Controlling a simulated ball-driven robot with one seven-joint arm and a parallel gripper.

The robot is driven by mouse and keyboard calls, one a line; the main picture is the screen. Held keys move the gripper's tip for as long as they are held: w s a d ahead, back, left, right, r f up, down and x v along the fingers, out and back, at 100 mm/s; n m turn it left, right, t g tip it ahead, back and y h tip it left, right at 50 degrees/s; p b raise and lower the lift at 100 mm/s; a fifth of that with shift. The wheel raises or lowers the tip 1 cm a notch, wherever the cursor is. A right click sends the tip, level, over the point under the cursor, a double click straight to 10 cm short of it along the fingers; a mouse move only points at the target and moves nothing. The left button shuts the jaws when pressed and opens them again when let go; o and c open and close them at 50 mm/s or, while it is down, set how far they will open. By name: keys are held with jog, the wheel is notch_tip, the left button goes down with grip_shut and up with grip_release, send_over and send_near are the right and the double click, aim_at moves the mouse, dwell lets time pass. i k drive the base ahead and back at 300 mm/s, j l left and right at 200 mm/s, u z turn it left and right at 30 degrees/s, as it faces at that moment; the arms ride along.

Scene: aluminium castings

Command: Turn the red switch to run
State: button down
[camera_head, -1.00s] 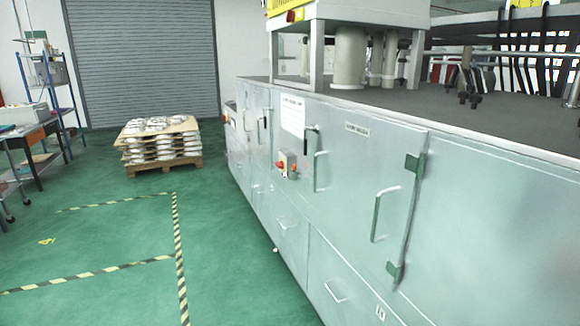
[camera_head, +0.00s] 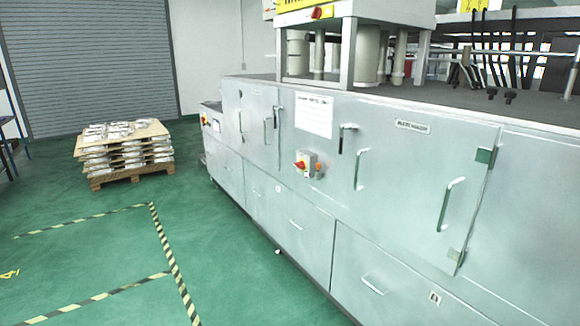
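A small grey switch box (camera_head: 308,163) is mounted on the front of the long metal machine cabinet (camera_head: 400,190), near the middle of the view. On it sits a red switch (camera_head: 300,165) with some yellow around it; its exact setting is too small to tell. A small orange-red part (camera_head: 319,170) shows at the box's right side. Another small red and yellow control (camera_head: 205,120) shows at the cabinet's far left end. My gripper is not in view.
Door handles (camera_head: 447,204) stick out from the cabinet front. Green floor with striped tape (camera_head: 170,250) lies open to the left. A pallet of stacked castings (camera_head: 125,152) stands at the back left, before a roller shutter (camera_head: 95,60).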

aim_at(301, 165)
jog(key=u, duration=0.2)
jog(key=i+j, duration=0.2)
jog(key=i, duration=0.2)
jog(key=i+j, duration=0.15)
jog(key=i, duration=0.3)
jog(key=i+j+u, duration=0.1)
jog(key=i, duration=0.3)
jog(key=j, duration=0.1)
